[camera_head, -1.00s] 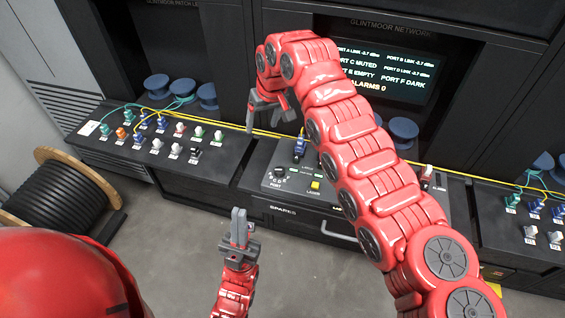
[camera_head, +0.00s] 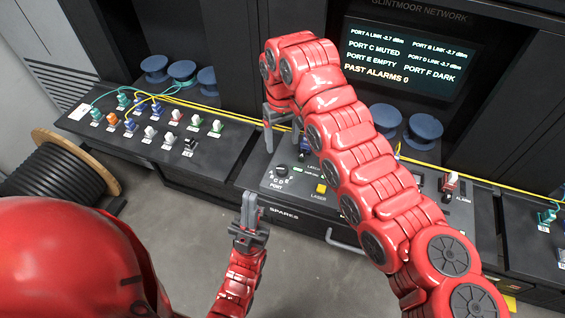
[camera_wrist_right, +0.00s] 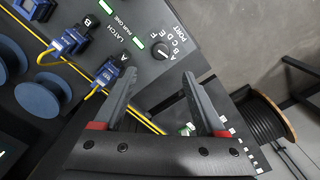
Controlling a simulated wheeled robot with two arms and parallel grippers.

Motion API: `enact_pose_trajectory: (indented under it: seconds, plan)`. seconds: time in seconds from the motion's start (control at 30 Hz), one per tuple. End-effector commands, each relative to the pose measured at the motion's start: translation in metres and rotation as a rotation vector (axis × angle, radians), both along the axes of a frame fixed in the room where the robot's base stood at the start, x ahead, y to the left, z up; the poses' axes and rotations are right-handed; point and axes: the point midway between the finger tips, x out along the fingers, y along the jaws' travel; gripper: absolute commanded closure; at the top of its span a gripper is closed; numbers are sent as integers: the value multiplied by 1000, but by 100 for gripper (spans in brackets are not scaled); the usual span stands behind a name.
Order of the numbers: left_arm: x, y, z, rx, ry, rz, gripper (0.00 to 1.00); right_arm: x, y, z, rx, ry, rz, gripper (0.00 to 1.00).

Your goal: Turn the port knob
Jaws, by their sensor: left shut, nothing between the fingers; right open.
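The port knob (camera_head: 281,171) is a small black dial on the dark console (camera_head: 300,190), with letters around it and the word PORT below. In the right wrist view the knob (camera_wrist_right: 160,50) shows a white pointer, beyond the fingertips. My right gripper (camera_head: 277,130) is open and empty above the console's back edge, up and left of the knob in the head view. Its two fingers (camera_wrist_right: 160,82) frame the area just short of the knob. My left gripper (camera_head: 249,205) is shut and empty in front of the console, below and left of the knob.
A yellow LASER button (camera_head: 321,188) sits right of the knob. A red-topped alarm switch (camera_head: 450,183) is farther right. A panel with several coloured connectors (camera_head: 150,132) is at left. Yellow fibres run along the back. A screen (camera_head: 404,60) stands behind, and a cable reel (camera_head: 62,175) is on the floor.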

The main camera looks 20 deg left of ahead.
Motion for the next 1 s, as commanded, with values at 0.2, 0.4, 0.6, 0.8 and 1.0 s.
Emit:
enact_pose_trajectory:
  seconds: [0.2,0.4,0.6,0.8,1.0]
  plan:
    - [0,0,13,0,0,0,100,-2,1,-37,0,4,0,27]
    - [0,0,29,0,0,0,100,-2,0,-78,-4,4,1,27]
    - [0,0,36,0,0,0,100,-1,0,-104,-3,2,1,27]
    - [0,0,36,0,0,0,100,0,0,-112,-1,-1,1,27]
    - [0,0,36,0,0,0,100,0,0,-112,0,-1,1,32]
